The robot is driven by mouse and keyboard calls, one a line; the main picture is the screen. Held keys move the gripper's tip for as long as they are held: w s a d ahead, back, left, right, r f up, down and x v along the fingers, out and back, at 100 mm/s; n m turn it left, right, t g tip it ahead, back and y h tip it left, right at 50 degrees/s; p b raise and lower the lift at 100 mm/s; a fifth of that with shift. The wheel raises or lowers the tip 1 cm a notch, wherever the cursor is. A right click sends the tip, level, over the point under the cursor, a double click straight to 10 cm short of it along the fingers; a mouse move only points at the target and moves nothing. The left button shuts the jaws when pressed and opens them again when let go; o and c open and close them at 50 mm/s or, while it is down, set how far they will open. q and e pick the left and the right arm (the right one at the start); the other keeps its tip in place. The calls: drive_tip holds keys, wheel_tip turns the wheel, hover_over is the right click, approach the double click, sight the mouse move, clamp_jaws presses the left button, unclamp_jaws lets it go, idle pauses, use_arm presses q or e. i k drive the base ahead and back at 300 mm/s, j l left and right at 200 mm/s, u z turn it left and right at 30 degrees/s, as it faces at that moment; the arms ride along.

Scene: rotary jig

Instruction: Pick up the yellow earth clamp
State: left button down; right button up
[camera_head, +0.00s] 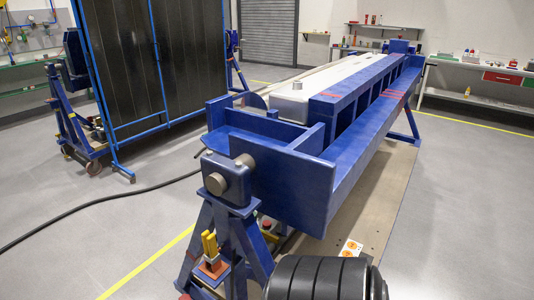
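The yellow earth clamp (210,243) stands upright at the near end of the blue rotary jig (290,190), low in the picture left of centre. It appears to sit on a small orange and grey block at the blue support stand (240,225). Its lower end is hard to make out. Neither of my grippers is in view. A black ribbed rounded part at the bottom edge may belong to my own arm.
A black cable (100,203) runs across the floor to the jig. A dark screen (150,65) in a blue frame and a wheeled stand (75,125) are at left. A workbench (480,70) lines the right wall. Open grey floor lies at left and right.

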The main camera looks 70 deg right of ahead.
sight(211, 256)
drive_tip(key=z, duration=1.75)
